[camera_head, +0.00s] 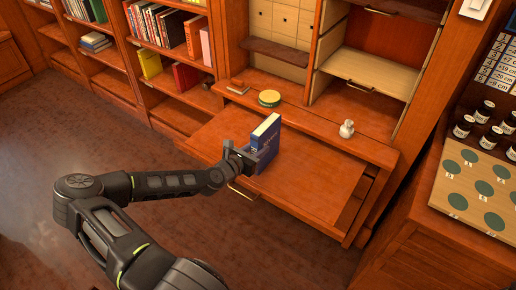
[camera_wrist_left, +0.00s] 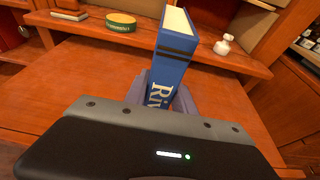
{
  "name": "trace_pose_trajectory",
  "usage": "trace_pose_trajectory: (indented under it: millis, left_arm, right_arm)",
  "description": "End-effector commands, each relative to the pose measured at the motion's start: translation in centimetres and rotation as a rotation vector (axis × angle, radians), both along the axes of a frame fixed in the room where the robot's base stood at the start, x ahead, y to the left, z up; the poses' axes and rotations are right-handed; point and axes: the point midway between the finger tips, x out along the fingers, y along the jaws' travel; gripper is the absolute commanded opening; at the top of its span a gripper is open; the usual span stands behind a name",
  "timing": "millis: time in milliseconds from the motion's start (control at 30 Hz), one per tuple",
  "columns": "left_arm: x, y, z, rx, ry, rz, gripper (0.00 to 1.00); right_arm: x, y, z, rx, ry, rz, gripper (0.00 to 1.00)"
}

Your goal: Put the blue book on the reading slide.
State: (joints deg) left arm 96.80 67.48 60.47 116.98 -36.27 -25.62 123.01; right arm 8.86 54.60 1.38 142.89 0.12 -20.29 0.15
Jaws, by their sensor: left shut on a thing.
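The blue book (camera_head: 267,143) stands upright over the pulled-out wooden reading slide (camera_head: 310,170) in the head view. My left gripper (camera_head: 248,157) is shut on the book's lower part. The left wrist view shows the book (camera_wrist_left: 174,60) between my gripper's fingers (camera_wrist_left: 165,95), with its pale page edges up and white lettering on its spine. The slide (camera_wrist_left: 75,80) spreads around it there. The book's lower end is hidden by the gripper, so I cannot tell whether it touches the slide. My right gripper is not in view.
A green and yellow round tin (camera_head: 269,98), a small white jar (camera_head: 346,129) and a small brown book (camera_head: 238,87) sit on the ledge behind the slide. Bookshelves (camera_head: 150,60) stand at the left. A board with dark discs (camera_head: 480,185) lies at the right. Most of the slide is bare.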

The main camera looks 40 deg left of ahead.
Motion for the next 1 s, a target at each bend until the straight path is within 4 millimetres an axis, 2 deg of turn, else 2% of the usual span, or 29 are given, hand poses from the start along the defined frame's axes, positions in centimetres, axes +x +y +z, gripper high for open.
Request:
trace_pose_trajectory:
  millis: [167,200,433,767,1000]
  left_arm:
    - [0.1,0.0,-0.1,0.001,-0.004,0.001,0.00]
    - [0.0,0.0,-0.1,0.000,0.000,0.000,0.34]
    - [0.0,0.0,-0.1,0.000,0.000,0.000,0.53]
    - [0.0,0.0,0.2,0.000,0.000,0.000,0.53]
    - [-2.8,0.1,0.7,0.000,0.002,0.003,0.53]
  right_arm:
    - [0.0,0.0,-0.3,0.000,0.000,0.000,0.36]
    - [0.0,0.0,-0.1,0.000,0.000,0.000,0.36]
    - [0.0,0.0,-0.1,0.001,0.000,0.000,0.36]
    - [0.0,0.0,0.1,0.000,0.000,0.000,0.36]
    - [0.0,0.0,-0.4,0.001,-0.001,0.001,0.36]
